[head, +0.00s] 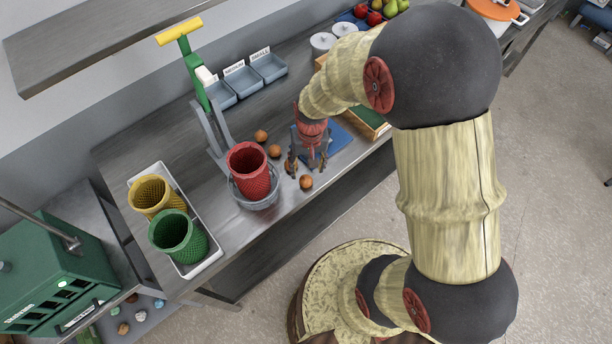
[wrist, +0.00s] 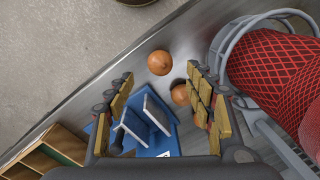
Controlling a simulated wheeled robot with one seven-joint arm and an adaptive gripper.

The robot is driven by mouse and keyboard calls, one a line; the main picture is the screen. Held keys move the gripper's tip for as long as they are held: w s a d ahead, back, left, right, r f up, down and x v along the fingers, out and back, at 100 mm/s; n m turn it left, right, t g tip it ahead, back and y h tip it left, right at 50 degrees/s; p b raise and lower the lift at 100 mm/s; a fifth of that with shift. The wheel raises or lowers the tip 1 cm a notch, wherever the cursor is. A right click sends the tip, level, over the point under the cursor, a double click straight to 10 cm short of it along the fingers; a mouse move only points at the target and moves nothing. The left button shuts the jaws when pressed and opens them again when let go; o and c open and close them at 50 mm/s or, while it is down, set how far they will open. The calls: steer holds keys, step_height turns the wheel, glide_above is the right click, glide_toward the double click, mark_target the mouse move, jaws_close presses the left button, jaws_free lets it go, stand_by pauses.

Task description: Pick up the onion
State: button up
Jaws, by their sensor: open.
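Several brown onions lie on the steel counter. In the head view the nearest one (head: 306,182) sits near the counter's front edge, just in front of my gripper (head: 307,168). Another onion (head: 291,167) is partly hidden by a finger, and two more (head: 275,151) lie farther back. In the wrist view my gripper (wrist: 160,76) is open, with its fingers apart. One onion (wrist: 159,62) shows whole beyond the fingertips, roughly between them. A second onion (wrist: 179,94) shows beside the right finger and is partly covered by it. Nothing is held.
A red mesh basket (head: 249,170) in a grey ring holder stands close to the left of my gripper. A blue item (head: 340,136) lies to its right. Yellow (head: 154,195) and green (head: 177,236) baskets sit in a white tray. A green-and-grey stand (head: 195,75) rises behind.

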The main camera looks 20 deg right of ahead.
mark_target(306, 178)
steer(key=shift+s+f, duration=0.1)
steer(key=shift+f, duration=0.45)
steer(key=shift+w+f, duration=0.2)
steer(key=shift+f, duration=0.5)
steer(key=shift+a+f+b, duration=0.15)
steer(key=shift+f+b, duration=0.25)
steer(key=shift+f, duration=2)
steer(key=shift+s, duration=0.1)
steer(key=shift+c, duration=0.2)
steer(key=c, duration=1.1)
